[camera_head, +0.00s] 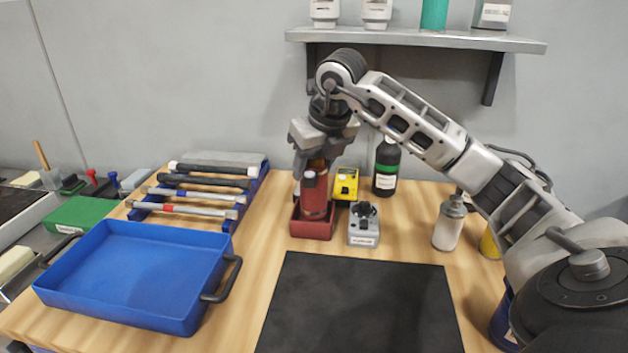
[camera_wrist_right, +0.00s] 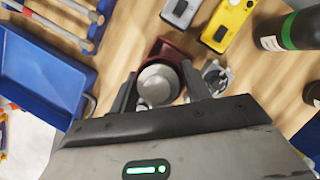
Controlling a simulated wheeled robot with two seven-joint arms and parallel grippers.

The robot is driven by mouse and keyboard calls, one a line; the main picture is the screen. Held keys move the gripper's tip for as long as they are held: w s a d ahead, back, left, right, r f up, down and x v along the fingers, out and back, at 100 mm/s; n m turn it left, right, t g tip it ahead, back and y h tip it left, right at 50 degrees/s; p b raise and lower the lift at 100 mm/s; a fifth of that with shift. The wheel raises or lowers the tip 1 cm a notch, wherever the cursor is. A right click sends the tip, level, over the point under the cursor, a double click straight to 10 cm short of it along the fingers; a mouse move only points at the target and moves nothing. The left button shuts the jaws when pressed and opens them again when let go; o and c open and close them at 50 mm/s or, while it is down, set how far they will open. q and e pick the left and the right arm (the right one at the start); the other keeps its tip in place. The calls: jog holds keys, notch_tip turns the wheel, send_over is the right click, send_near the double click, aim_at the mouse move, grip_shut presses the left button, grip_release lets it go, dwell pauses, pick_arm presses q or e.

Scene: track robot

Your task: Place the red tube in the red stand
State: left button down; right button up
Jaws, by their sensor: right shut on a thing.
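The red tube (camera_head: 316,198) is upright, with a grey cap at its top. My right gripper (camera_head: 315,165) comes down from above and is shut on it. In the right wrist view the fingers (camera_wrist_right: 160,92) lie on either side of the tube's round grey top (camera_wrist_right: 157,85). The red stand (camera_head: 311,230) is a small square box on the table directly under the tube, and part of its rim shows in the right wrist view (camera_wrist_right: 176,50). The tube's lower end is at the stand's opening; whether it rests on the bottom is hidden. My left gripper is not in view.
A grey device (camera_head: 364,226) and a yellow device (camera_head: 346,184) stand close right of the stand. A dark bottle (camera_head: 387,166) is behind them. A blue tray (camera_head: 130,275) and a tool rack (camera_head: 241,208) are at left. A black mat (camera_head: 358,305) lies clear in front.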

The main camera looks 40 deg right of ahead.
jog(key=shift+s+x, duration=0.2)
jog(key=shift+x, duration=0.75)
jog(key=shift+s+x, duration=0.2)
jog(key=shift+x, duration=0.8)
jog(key=shift+d+f, duration=0.1)
jog(key=shift+f, duration=0.2)
jog(key=o, duration=1.3)
jog(key=shift+s, duration=0.1)
jog(key=shift+o, duration=0.2)
jog(key=v, duration=1.2)
jog(key=shift+p, duration=0.4)
jog(key=shift+r, duration=0.1)
